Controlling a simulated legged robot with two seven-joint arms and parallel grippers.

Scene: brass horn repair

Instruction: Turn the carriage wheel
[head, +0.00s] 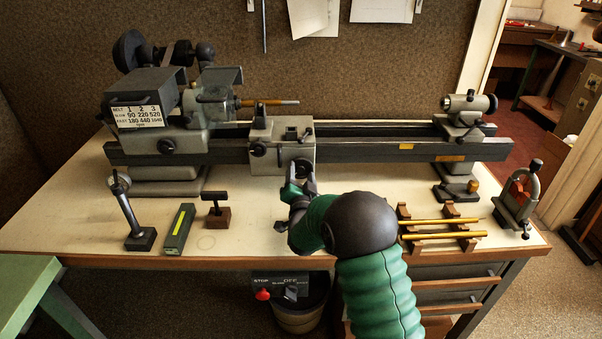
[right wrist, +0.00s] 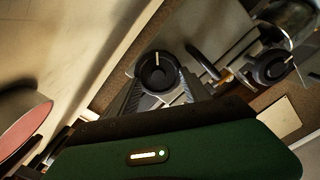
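The carriage wheel (head: 303,167) is a small dark round wheel low on the front of the grey lathe carriage (head: 266,160). In the right wrist view the wheel (right wrist: 158,74) is a black disc with a pale line, seen at the fingertips. My right gripper (head: 301,183) is just in front of it, with its two fingers apart. In the right wrist view the fingers (right wrist: 163,98) are spread on either side of the wheel's near edge. I cannot tell whether they touch it. My left gripper is not in view.
The lathe bed (head: 375,150) runs across the bench (head: 90,225). A tool post stand (head: 132,215), a green-marked block (head: 180,229) and a small hammer-shaped tool (head: 216,208) stand at left front. A rack (head: 440,228) with brass rods is right of my arm. A clamp (head: 519,200) stands at the right.

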